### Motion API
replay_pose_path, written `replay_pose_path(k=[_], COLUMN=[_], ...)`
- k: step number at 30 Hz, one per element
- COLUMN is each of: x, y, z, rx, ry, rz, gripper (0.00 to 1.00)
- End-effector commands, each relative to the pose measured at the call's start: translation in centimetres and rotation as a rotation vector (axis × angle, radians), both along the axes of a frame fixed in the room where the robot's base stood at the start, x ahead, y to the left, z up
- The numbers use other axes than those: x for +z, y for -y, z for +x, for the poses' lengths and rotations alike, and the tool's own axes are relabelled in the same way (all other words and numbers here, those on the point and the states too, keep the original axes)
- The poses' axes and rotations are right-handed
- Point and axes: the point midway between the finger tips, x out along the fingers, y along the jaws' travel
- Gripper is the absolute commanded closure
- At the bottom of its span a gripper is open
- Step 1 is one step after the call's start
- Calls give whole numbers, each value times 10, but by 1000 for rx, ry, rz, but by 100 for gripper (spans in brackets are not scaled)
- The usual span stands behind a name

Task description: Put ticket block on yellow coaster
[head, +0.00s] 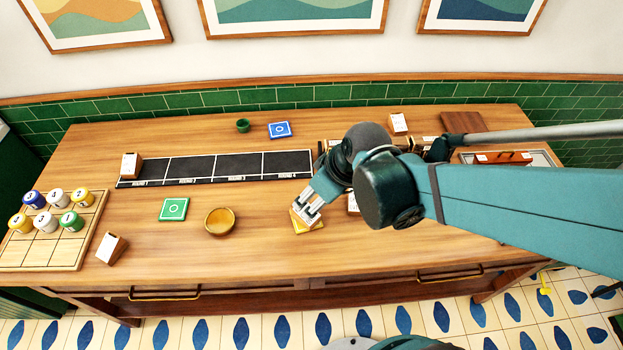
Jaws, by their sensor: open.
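The yellow coaster (318,226) lies on the table just right of the middle, partly hidden by my gripper (310,208). My gripper is open and points down at the coaster, with its fingertips over it. A pale, wood-toned shape shows at the fingertips, but I cannot tell whether it is a block on the coaster. Wooden blocks with white faces, which look like ticket blocks, stand at the left end of the black strip (131,165), at the front left (111,248) and at the back right (398,123). Another white-faced piece (353,203) is mostly hidden behind my arm.
A green coaster (173,209) and a wooden bowl (219,221) lie left of my gripper. A blue coaster (280,130) and a green cup (242,125) are at the back. A grid board (75,243) with numbered cans is at left. My arm covers much of the right side.

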Motion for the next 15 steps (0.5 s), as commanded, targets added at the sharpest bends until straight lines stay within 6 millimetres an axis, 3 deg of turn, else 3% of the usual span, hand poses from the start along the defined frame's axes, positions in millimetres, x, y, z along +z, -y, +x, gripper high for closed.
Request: replay_pose_path(k=[15], x=[12], y=[4], z=[-4], rx=[0], ry=[0], rz=[0], gripper=[53])
